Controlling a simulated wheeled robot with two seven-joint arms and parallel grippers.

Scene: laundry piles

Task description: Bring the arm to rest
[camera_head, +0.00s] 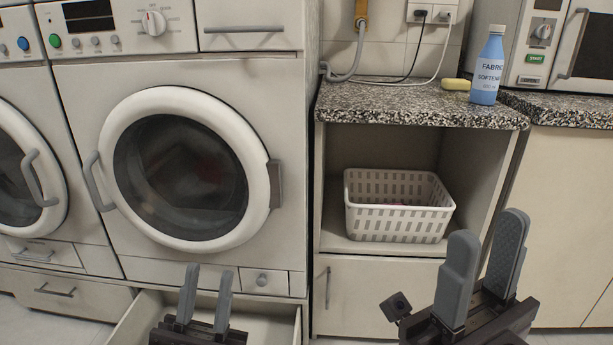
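My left gripper (206,293) is at the bottom left of the head view, in front of the washing machine and over an open drawer. Its two grey fingers point up and stand apart with nothing between them. My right gripper (489,247) is at the lower right, larger and nearer to the camera, in front of the counter's cabinets. Its two fingers are apart, with nothing seen between them. The arms behind both grippers are mostly out of the picture.
A washing machine (262,140) with a closed round door stands behind. An open drawer (262,322) juts out below it. A white basket (399,222) sits in the counter's open shelf. A blue softener bottle (487,75) and a yellow bar (456,84) stand on the speckled counter (400,104).

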